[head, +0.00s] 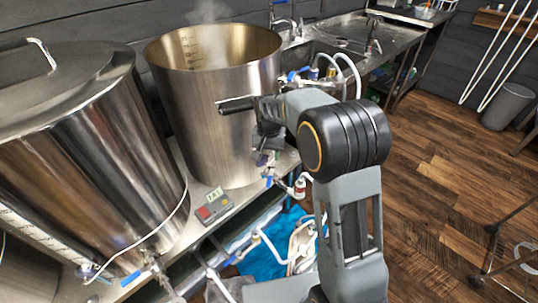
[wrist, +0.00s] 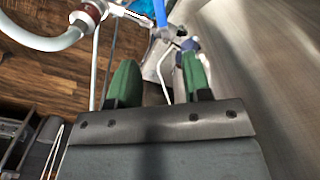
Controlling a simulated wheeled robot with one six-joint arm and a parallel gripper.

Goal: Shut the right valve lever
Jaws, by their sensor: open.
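The right steel kettle (head: 215,110) is open at the top and steams. A valve with a blue lever (head: 269,181) sits low on its right side, partly crowded by my arm and gripper. In the wrist view, a blue lever (wrist: 160,14) and metal valve parts show just beyond my fingers, beside the kettle wall (wrist: 265,70). My gripper (wrist: 159,60) has two green fingers spread apart with nothing held between them. In the head view, my gripper (head: 265,158) is close beside the kettle, above the valve. I cannot tell whether it touches the lever.
A larger lidded kettle (head: 85,130) stands at left, with its own blue-levered valve (head: 131,278). A small controller (head: 213,207) sits on the bench between them. A pale hose (wrist: 45,38) with a red-brown fitting (wrist: 88,14) passes near my left finger. Wooden floor lies open at right.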

